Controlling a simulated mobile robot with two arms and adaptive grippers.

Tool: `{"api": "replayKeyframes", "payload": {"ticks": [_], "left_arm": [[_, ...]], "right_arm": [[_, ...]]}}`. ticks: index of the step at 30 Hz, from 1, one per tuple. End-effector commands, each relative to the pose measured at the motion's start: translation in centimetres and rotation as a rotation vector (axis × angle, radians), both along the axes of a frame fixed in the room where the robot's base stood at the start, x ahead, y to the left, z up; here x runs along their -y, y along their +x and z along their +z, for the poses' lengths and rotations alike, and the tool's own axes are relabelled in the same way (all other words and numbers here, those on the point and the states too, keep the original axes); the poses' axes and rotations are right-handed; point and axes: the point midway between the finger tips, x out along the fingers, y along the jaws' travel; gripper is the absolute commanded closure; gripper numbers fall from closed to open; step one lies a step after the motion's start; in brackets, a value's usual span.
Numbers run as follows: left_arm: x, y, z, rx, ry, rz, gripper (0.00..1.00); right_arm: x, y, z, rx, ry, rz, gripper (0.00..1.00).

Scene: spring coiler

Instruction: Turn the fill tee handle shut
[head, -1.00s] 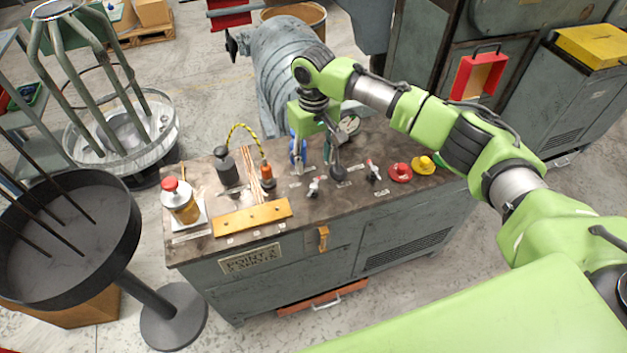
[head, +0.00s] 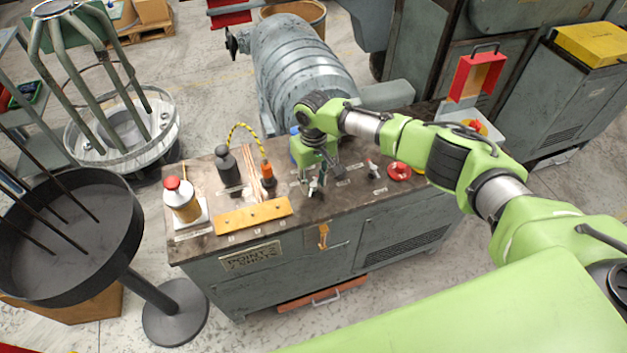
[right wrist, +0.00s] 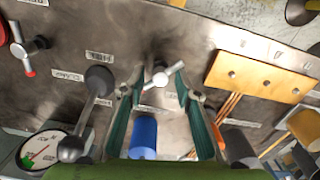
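A small silver tee handle (right wrist: 160,73) stands on the bench panel, upper middle of the right wrist view. In the head view it is a small pale shape (head: 314,187) just below my right gripper, partly covered. My right gripper (right wrist: 160,88) is open; its two teal-padded fingers stand on either side of the tee handle, with visible gaps. A second tee handle (right wrist: 38,44) with a red tip is at upper left; it also shows in the head view (head: 373,170). I cannot read for certain which handle the fill label belongs to. My left gripper is out of view.
A black-knobbed lever (right wrist: 85,115) and a round gauge (right wrist: 42,150) are close left of the fingers. A blue cylinder (right wrist: 143,137) lies between them.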

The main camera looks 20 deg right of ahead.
Motion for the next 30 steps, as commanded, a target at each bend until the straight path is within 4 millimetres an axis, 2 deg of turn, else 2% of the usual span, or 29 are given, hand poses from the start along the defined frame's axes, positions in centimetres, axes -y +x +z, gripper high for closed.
{"api": "replayKeyframes", "payload": {"ticks": [1, 3, 17, 30], "left_arm": [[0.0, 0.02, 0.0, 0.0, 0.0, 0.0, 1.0], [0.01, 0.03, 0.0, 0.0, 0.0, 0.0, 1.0], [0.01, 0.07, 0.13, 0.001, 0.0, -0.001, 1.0], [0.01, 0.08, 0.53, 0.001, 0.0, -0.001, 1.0]], "right_arm": [[0.03, 0.0, 0.0, 0.0, -0.001, 0.0, 0.88], [0.04, 0.0, 0.0, 0.0, -0.001, 0.0, 1.0], [0.09, 0.01, 0.04, -0.001, -0.001, 0.062, 1.0], [0.0, 0.04, 0.08, 0.001, 0.0, 0.411, 1.0]]}}
